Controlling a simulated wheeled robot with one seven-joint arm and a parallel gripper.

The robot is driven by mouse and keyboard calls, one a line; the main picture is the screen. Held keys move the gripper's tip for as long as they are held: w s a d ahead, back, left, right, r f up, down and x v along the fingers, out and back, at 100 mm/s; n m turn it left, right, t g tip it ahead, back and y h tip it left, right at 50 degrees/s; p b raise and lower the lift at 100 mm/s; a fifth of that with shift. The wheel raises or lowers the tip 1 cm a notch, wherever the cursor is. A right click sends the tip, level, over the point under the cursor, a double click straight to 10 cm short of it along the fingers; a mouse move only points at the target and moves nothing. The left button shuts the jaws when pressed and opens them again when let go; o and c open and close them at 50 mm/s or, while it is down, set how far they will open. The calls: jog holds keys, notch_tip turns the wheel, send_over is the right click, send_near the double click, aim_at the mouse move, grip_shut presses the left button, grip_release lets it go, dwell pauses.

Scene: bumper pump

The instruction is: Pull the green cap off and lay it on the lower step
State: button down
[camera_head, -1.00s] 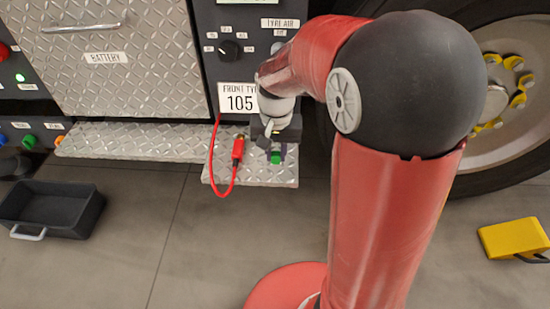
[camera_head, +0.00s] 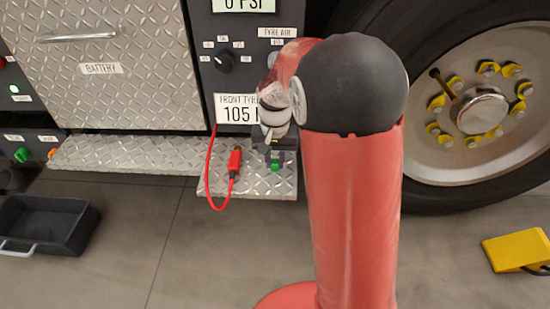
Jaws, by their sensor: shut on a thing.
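The small green cap (camera_head: 275,167) shows at the tip of my gripper (camera_head: 274,157), over the lower step (camera_head: 257,189). My gripper points down and is shut on the cap. Its fingers are small and dark here, and part of the grip is hidden by my wrist. The lower step is a diamond-plate ledge in the middle of the head view. I cannot tell whether the cap touches the step or hangs just above it.
A red hose with a red fitting (camera_head: 235,160) lies on the step left of my gripper. The longer step (camera_head: 125,155) runs left. The big wheel (camera_head: 480,110) with a brownish stem (camera_head: 442,83) is right. A black tray (camera_head: 50,225) and yellow chock (camera_head: 517,250) lie on the floor.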

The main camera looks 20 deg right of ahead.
jog(key=c, duration=1.2)
grip_release()
notch_tip(320, 180, up, 7)
jog(key=shift+r+p, duration=0.1)
jog(key=shift+p, duration=0.7)
jog(key=shift+s+r, duration=0.1)
jog(key=shift+r, duration=0.35)
jog(key=s+r+n+t+p, duration=0.1)
jog(key=s+r+t+p, duration=0.1)
jog(key=s+r, duration=0.2)
jog(key=s+r+n+t+p, duration=0.1)
jog(key=s+r, duration=0.3)
jog(key=s, duration=0.6)
jog(key=s+r+n+t+p, duration=0.1)
jog(key=s+r+t+p, duration=0.1)
jog(key=s+r, duration=0.3)
jog(key=shift+s+n+t+p, duration=0.3)
jog(key=shift+s+p, duration=0.3)
jog(key=shift+s, duration=0.9)
